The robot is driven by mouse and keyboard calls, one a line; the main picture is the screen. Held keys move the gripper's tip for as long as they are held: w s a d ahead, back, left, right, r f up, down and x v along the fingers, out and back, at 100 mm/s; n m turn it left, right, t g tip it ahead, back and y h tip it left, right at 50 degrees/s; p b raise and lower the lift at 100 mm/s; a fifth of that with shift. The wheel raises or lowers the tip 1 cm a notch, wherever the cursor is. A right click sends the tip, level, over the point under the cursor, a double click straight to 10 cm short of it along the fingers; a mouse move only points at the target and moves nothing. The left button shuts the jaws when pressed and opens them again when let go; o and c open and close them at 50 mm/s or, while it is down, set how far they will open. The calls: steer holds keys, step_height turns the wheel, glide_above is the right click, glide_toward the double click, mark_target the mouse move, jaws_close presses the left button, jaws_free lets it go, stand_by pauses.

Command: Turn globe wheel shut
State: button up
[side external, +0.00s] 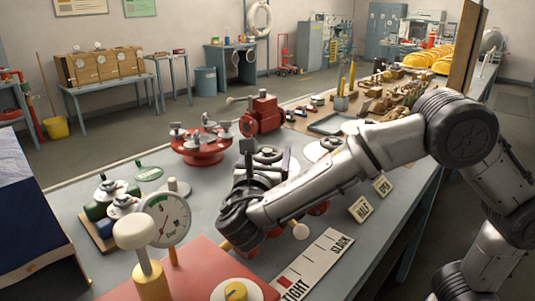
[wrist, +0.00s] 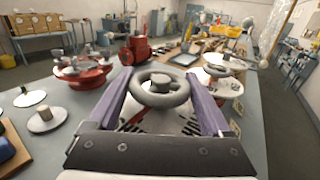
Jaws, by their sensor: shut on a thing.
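The grey globe wheel (side external: 267,154) is a round handwheel with a central hub, partly hidden by my gripper in the side external view. In the wrist view the wheel (wrist: 141,92) sits between the two purplish fingers of my gripper (wrist: 160,83), its rim reaching across the gap. In the side external view my gripper (side external: 265,158) is over the bench, its fingers around the wheel. It is shut on the wheel. The valve body below is mostly hidden by my gripper and arm; some red shows beneath.
A red flanged fitting (side external: 203,147) and a red valve (side external: 262,115) stand behind. A pressure gauge (side external: 166,218) and a white-topped post (side external: 136,235) stand at front left. HALF (side external: 361,209) and OPEN (side external: 382,187) cards and a TIGHT–SLACK strip (side external: 318,262) lie on the bench.

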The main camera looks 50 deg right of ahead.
steer(key=shift+r, duration=0.1)
steer(key=o, duration=1.2)
steer(key=shift+c, duration=0.2)
steer(key=v, duration=1.4)
steer(key=shift+w, duration=0.1)
